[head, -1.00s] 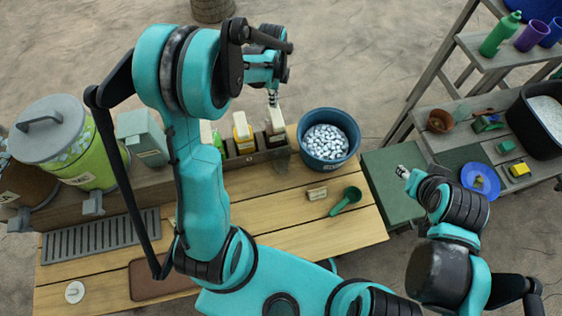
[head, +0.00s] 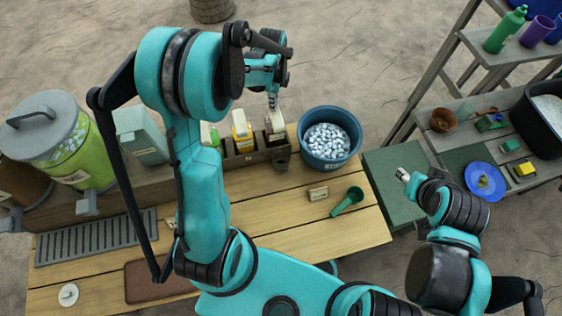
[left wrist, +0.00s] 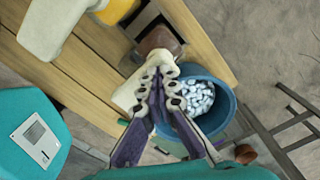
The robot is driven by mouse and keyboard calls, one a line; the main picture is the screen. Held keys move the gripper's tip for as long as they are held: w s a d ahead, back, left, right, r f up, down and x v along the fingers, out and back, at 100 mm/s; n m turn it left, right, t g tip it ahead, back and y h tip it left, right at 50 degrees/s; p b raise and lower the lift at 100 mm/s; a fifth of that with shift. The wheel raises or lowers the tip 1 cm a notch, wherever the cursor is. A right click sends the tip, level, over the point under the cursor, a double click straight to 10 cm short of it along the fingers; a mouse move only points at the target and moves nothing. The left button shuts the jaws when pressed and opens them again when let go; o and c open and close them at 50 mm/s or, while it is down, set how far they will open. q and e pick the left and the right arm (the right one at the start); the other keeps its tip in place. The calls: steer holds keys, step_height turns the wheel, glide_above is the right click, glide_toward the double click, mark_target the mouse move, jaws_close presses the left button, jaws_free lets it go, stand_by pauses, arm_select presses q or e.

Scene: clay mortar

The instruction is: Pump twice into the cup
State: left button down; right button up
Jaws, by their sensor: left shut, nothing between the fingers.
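The rightmost white pump dispenser (head: 275,124) stands in the wooden rack on the bench. My left gripper (head: 272,101) is shut and empty, with its fingertips down at the top of this pump. In the left wrist view the closed fingertips (left wrist: 158,82) lie over the pale pump head (left wrist: 130,94), and appear to touch it. A brownish, see-through cup-like vessel (left wrist: 161,42) shows beside the pump head; in the head view it seems to be the dim shape (head: 281,158) in front of the rack. Its contents are not clear. My right gripper (head: 403,174) hangs by the green surface, its jaws too small to read.
A blue tub of pale pebbles (head: 327,146) stands just right of the pump. A yellow-and-white dispenser (head: 242,132) stands to its left. A green scoop (head: 347,201) and a small tan block (head: 318,194) lie on the bench. Shelves (head: 470,110) stand at right.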

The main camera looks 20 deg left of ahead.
arm_select(q)
steer(key=shift+r, duration=0.15)
steer(key=shift+r+p, duration=1.15)
steer(key=shift+r, duration=0.6)
steer(key=shift+f, duration=0.2)
